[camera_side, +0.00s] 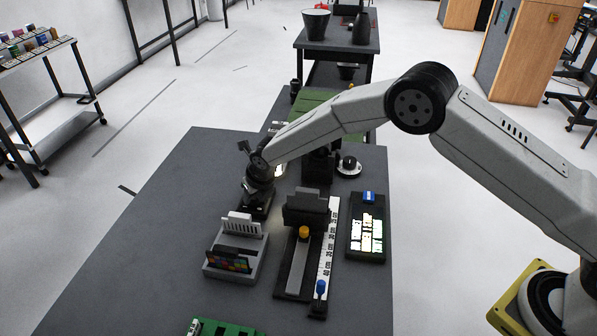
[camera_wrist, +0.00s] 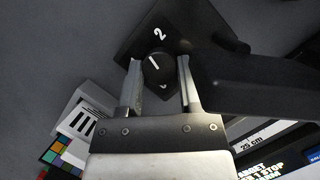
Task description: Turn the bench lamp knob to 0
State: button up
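In the wrist view the bench lamp knob (camera_wrist: 154,66) is round and black with a white pointer line, set on a dark square plate (camera_wrist: 186,22). A white "2" shows above it; a small, partly hidden white mark shows below. In the side view my gripper (camera_side: 257,190) is low over the bench and hides the knob.
A grey rack with white slats and coloured patches (camera_side: 232,268) stands close in front of my gripper. A slide device with a ruler (camera_side: 328,245) and a black panel with lit labels (camera_side: 368,250) lie to the right. The bench's left part (camera_side: 160,230) is clear.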

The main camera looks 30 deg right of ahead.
grip_shut()
jog(key=shift+n+y, duration=0.3)
jog(key=shift+n, duration=0.5)
jog(key=o, duration=1)
grip_release()
jog(key=shift+o, duration=0.2)
jog(key=shift+r, duration=0.1)
jog(key=v, duration=0.7)
jog(key=shift+r, duration=0.35)
jog(key=shift+s, duration=0.1)
